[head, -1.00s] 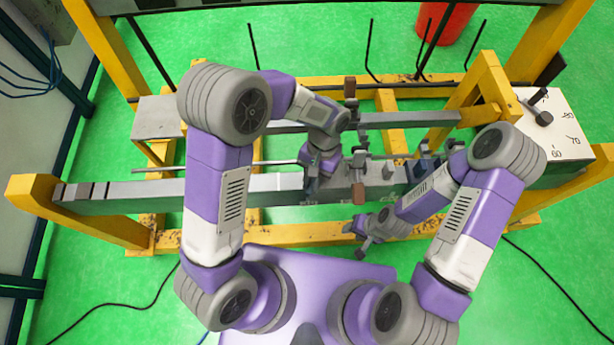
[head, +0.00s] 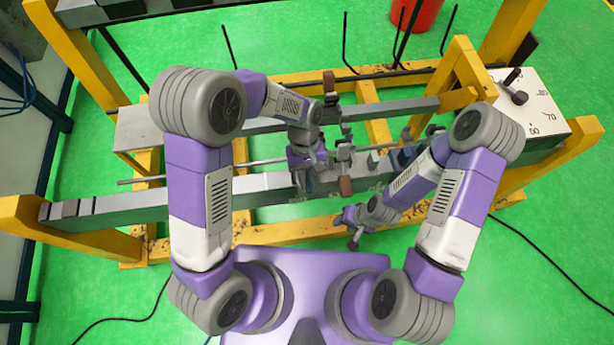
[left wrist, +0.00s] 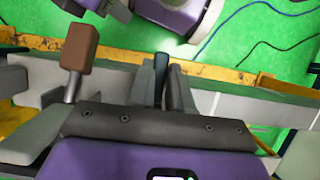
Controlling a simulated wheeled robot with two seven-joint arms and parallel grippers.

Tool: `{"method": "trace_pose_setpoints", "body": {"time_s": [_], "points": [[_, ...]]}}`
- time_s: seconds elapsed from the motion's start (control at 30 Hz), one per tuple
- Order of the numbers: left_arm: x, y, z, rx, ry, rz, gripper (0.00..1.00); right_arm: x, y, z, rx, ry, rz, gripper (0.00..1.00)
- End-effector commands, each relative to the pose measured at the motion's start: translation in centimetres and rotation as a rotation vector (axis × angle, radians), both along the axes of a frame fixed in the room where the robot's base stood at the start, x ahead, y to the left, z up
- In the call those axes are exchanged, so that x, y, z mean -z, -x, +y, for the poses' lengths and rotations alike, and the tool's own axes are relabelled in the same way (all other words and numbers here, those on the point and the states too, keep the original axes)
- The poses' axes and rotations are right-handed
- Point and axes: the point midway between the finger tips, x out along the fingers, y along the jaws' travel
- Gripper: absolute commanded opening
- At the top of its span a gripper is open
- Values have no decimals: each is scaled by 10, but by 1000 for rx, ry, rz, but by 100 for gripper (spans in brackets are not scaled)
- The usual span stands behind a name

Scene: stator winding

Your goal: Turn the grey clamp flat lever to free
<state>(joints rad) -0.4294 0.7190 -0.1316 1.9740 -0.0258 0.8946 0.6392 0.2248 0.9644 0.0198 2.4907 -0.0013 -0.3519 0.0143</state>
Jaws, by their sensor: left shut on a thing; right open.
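My left gripper (head: 303,176) is at the long grey beam, just left of an upright handle with a brown grip (head: 345,187). In the left wrist view its fingers (left wrist: 168,85) are close together, shut on a thin upright grey piece, which looks like the clamp's flat lever (left wrist: 161,72). Most of that piece is hidden by the fingers, and the clamp body is hard to make out. The brown grip (left wrist: 80,47) stands to the left in that view, apart from the fingers. My right gripper (head: 351,229) is open and empty in front of the beam.
The grey beam (head: 130,207) runs across a yellow frame (head: 60,238). A second brown grip (head: 329,81) stands farther back. A white box with a dial (head: 535,108) is at the right. Green floor lies open in front, with black cables on it.

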Motion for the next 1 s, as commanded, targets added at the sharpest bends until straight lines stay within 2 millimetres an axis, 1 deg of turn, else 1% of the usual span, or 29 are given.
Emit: {"method": "trace_pose_setpoints", "body": {"time_s": [0.33,0.37,0.5,0.53,0.83,0.93,1.0], "points": [[0,-1,0,-10,0,-3,0,0,0,0,0,0,0,43],[0,-1,0,-10,0,-3,22,0,0,0,0,0,0,43],[0,-1,0,-9,0,-2,43,0,0,0,0,0,0,43],[0,-1,0,-8,1,-2,45,0,0,0,0,0,0,43],[-2,-2,0,-6,0,-2,45,0,0,0,0,0,0,43],[-12,-6,1,-7,2,-6,45,-2,0,0,0,0,0,43],[-23,-10,2,-7,2,-6,45,-4,0,0,0,0,0,43]]}}
